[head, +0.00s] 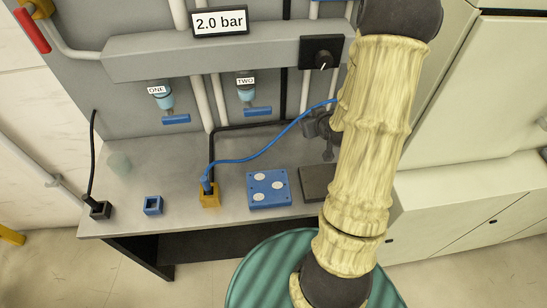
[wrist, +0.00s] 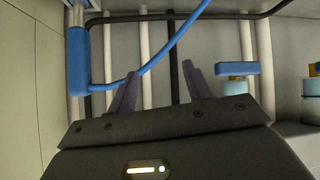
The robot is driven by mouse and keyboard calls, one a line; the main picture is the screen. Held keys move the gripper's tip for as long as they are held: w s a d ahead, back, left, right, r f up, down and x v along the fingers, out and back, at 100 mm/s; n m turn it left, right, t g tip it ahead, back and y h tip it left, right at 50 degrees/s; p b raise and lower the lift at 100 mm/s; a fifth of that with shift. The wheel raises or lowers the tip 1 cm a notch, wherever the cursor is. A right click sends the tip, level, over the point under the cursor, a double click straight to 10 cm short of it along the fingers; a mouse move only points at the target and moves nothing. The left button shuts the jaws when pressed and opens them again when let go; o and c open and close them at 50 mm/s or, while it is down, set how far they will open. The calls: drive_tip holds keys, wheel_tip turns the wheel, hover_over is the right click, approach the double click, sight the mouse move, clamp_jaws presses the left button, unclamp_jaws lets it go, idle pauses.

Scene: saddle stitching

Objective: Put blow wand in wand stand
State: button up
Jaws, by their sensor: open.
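A blue hose runs from beside my gripper to a small blue piece, seemingly the blow wand (head: 206,184), at the bench's front. This piece stands upright in a small yellow block (head: 210,200), which looks like the wand stand. My gripper (head: 318,125) is up and to the right of it, near the back panel, partly hidden by my arm. In the wrist view my gripper (wrist: 161,82) has its two fingers apart with nothing between them. The hose (wrist: 152,68) passes beyond the fingers to a blue cylinder (wrist: 78,60).
A blue square holder (head: 153,205) and a black holder (head: 100,210) with a black cable stand left on the bench (head: 190,160). A blue plate with white discs (head: 268,188) and a dark pad (head: 316,183) lie right. Valves (head: 163,100) and a gauge sign (head: 220,21) are on the panel.

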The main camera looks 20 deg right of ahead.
drive_tip(key=s+a+r+g, duration=0.3)
drive_tip(key=s+a, duration=0.4)
drive_tip(key=a, duration=0.2)
drive_tip(key=s+a+r+g+y, duration=0.1)
drive_tip(key=s+a+r+g, duration=0.3)
drive_tip(key=s+a, duration=0.3)
drive_tip(key=shift+a+r+g, duration=0.15)
drive_tip(key=shift+a+g, duration=0.15)
drive_tip(key=shift+a, duration=0.75)
drive_tip(key=shift+s, duration=0.15)
